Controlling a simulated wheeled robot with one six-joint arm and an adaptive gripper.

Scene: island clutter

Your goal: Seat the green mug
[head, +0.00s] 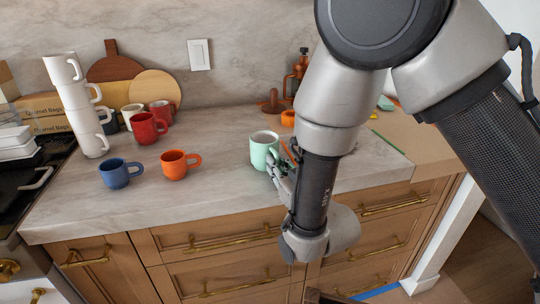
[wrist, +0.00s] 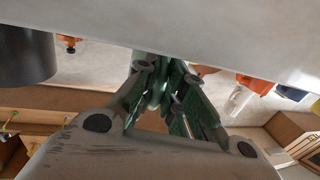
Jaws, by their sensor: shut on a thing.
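The green mug (head: 262,152), pale mint, is upright near the front of the marble counter. My gripper (head: 281,166) is at its right side, shut on it, with the fingers at the handle side. I cannot tell whether the mug's base touches the counter. In the wrist view my gripper (wrist: 168,88) shows dark green between and around its fingers; the mug's outline is not clear there. My arm hides part of the counter to the right.
An orange mug (head: 174,166) and a blue mug (head: 116,174) stand to the left, with a red mug (head: 146,129) behind. A tall stack of white mugs (head: 82,115) stands at far left. Wooden boards (head: 155,88) lean on the wall. Bare counter (head: 215,150) lies left of the green mug.

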